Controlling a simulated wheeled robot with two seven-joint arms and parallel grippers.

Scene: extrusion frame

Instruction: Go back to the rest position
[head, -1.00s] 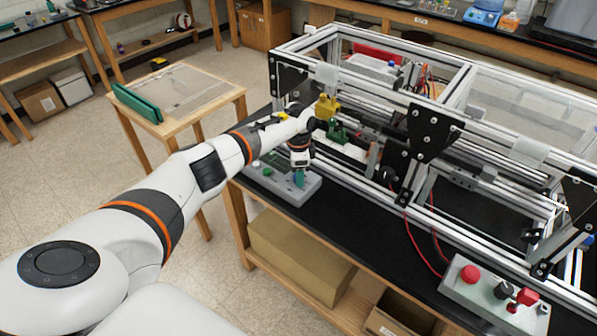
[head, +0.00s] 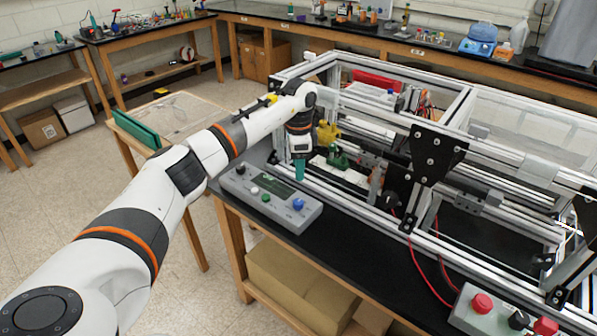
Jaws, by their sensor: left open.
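My left arm reaches in from the lower left. My left gripper (head: 299,172) points down at the front left corner of the aluminium extrusion frame (head: 380,205), with teal fingertips. It is open, and I see nothing held in it. It is just behind a grey control box (head: 272,199) with a dark panel and several coloured buttons; I cannot tell whether it touches anything. A yellow part (head: 327,134) and a green part (head: 339,158) sit inside the frame, right of the gripper. My right gripper is not in view.
The frame stands on a black-topped bench (head: 330,245). A second control box (head: 490,315) with a red button sits at lower right, with red cables beside it. A small wooden table (head: 205,110) with a green item (head: 137,129) stands left of my arm. Open floor lies further left.

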